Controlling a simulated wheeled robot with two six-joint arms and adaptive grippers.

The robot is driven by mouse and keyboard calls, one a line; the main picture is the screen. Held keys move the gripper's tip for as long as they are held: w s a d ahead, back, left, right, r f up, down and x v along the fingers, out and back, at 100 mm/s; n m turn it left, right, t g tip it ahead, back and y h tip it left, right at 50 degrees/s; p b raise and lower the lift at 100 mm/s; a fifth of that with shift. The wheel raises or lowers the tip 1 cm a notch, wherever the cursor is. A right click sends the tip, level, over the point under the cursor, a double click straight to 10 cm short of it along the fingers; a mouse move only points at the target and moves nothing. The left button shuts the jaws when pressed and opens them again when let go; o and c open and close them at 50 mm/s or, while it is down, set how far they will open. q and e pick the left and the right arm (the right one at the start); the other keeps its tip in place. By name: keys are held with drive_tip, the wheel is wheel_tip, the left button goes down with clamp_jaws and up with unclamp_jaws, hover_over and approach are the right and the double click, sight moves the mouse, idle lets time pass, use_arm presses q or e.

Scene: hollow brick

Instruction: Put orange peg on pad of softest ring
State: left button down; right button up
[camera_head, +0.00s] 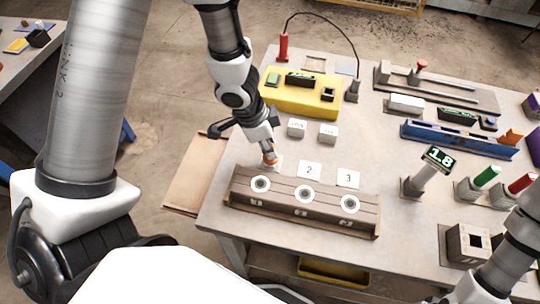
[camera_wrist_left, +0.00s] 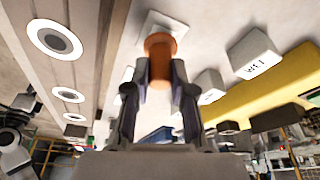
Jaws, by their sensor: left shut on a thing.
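My left gripper (camera_head: 268,147) is shut on the orange peg (camera_head: 271,160), at the left end of the row of white pads. The peg also shows between the fingers in the left wrist view (camera_wrist_left: 160,47), with a white pad (camera_wrist_left: 166,27) just behind it. I cannot tell whether peg and pad touch. Pad 2 (camera_head: 308,169) and pad 3 (camera_head: 347,179) are bare. Three white rings sit on a brown hollow brick in front of the pads: left (camera_head: 261,184), middle (camera_head: 304,194) and right (camera_head: 350,204).
Two small white blocks (camera_head: 328,133) stand behind the pads, before a yellow block (camera_head: 290,98). A display (camera_head: 438,157) reading 1.8 stands on a post to the right. A blue rail (camera_head: 450,139) and green and red handled blocks lie farther right.

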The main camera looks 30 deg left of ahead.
use_arm(q)
drive_tip(key=shift+a+x, duration=0.25)
drive_tip(key=shift+x, duration=0.85)
drive_tip(key=shift+w+r, duration=0.1)
drive_tip(key=shift+r, duration=0.05)
drive_tip(key=shift+s+r, duration=0.15)
drive_tip(key=shift+s, duration=0.2)
drive_tip(key=c, duration=1)
unclamp_jaws()
drive_tip(key=shift+w+f, duration=0.2)
drive_tip(key=shift+f, duration=0.05)
use_arm(e)
drive_tip(key=shift+w+f, duration=0.1)
drive_tip(key=shift+f, duration=0.75)
use_arm(q)
drive_tip(key=shift+s+r, duration=0.1)
